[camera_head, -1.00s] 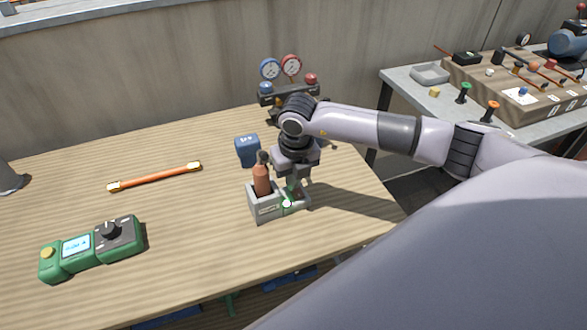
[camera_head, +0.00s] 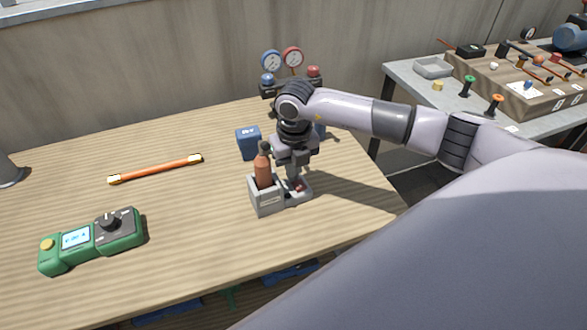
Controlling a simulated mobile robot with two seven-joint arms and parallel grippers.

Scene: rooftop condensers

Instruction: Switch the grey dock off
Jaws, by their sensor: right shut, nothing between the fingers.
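The grey dock (camera_head: 267,207) stands near the right front of the wooden bench. A reddish-brown tool with a dark top (camera_head: 263,171) stands upright in its left part. My right gripper (camera_head: 297,184) points down, shut and empty, at the low right part of the dock. A small reddish spot shows beside the fingertips; no green glow shows on the dock. The fingers hide some of that part, and I cannot tell whether they touch it. My left gripper is not in view.
A green meter (camera_head: 92,240) lies at the left front, an orange rod (camera_head: 155,169) behind it. A blue block (camera_head: 249,143) and a gauge manifold (camera_head: 281,84) stand behind the dock. A second bench (camera_head: 398,78) with a valve board is at the right.

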